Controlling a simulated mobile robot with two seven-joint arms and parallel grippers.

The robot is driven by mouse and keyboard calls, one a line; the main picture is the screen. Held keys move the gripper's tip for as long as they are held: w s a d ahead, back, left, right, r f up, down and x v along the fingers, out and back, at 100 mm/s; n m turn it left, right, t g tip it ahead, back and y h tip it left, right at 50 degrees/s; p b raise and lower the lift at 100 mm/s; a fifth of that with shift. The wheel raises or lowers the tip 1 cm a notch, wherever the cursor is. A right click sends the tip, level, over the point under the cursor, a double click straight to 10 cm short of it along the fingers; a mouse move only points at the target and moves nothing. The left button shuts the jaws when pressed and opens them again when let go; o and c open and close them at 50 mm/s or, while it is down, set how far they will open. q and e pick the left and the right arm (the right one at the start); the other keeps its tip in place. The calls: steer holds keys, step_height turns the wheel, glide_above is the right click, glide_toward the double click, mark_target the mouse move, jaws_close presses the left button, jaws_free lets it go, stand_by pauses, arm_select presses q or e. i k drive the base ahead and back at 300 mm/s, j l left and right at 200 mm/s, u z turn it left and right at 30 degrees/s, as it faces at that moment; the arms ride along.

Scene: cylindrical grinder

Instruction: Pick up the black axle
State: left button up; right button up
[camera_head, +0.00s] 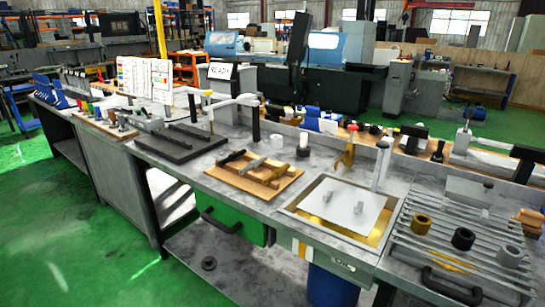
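A black axle-like piece (233,157) lies on a wooden rack (283,187) on the grey workbench, at the middle of the head view. It is the leftmost of three short pieces there. A grey piece (252,164) and a brass-coloured piece (277,172) lie to its right on the same rack. The black piece is small, so its exact shape is hard to tell. Neither of my grippers shows in this view.
A tray with a white lid (341,206) is set in the bench to the right. Farther right, a slatted rack holds brass, black (463,239) and grey rings. A dark flat plate (172,152) lies left of the wooden rack. Green floor (90,250) is clear in front.

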mark_target(233, 157)
steer(key=i+j+z, duration=0.2)
steer(key=j+z, duration=0.15)
steer(key=i+j+z, duration=0.15)
steer(key=j+z, duration=0.55)
steer(key=i+j+z, duration=0.1)
steer(key=j+z, duration=0.25)
steer(key=j, duration=0.15)
